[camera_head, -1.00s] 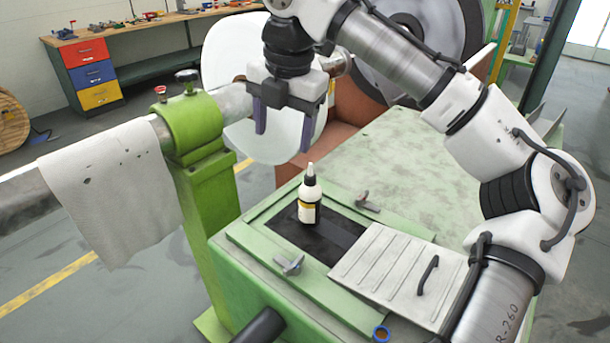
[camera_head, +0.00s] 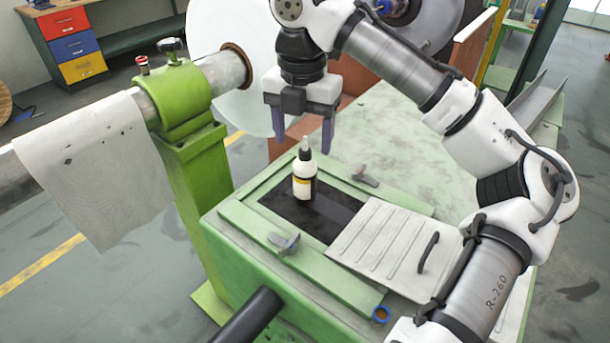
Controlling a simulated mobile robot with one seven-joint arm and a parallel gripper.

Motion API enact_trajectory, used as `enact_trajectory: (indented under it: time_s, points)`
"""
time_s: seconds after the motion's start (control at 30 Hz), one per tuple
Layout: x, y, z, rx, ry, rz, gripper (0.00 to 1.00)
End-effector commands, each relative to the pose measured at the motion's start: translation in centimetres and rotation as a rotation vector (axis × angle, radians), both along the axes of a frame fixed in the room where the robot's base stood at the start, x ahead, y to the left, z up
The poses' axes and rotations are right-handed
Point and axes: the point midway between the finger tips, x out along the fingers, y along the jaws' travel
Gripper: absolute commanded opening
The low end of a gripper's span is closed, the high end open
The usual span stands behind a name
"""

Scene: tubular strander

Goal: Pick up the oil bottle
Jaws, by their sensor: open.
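The oil bottle (camera_head: 304,184) is white with a dark nozzle tip and a yellow and dark label. It stands upright on a dark recessed panel (camera_head: 345,212) in the top of the green machine housing. My gripper (camera_head: 304,145) points down with its two purple fingers apart. In the picture the fingers flank the bottle's nozzle, with nothing held between them. I cannot tell from this view whether the fingers are level with the nozzle or behind it.
A ribbed metal cover (camera_head: 385,240) with a black handle lies right of the bottle. Two wing clamps (camera_head: 284,243) (camera_head: 365,177) sit beside the opening. A green post (camera_head: 190,125) with a draped cloth (camera_head: 95,170) stands left.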

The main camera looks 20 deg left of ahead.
Motion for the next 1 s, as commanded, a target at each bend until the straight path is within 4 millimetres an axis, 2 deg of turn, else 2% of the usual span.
enact_trajectory:
  time_s: [0.33,0.67,1.0]
  points:
    - [0.8,-0.2,-4.3,0.001,0.004,0.002,0.66]
    - [0.8,-0.2,-4.9,0.001,0.001,0.000,0.66]
    - [0.8,-0.2,-4.9,0.001,0.001,0.000,0.22]
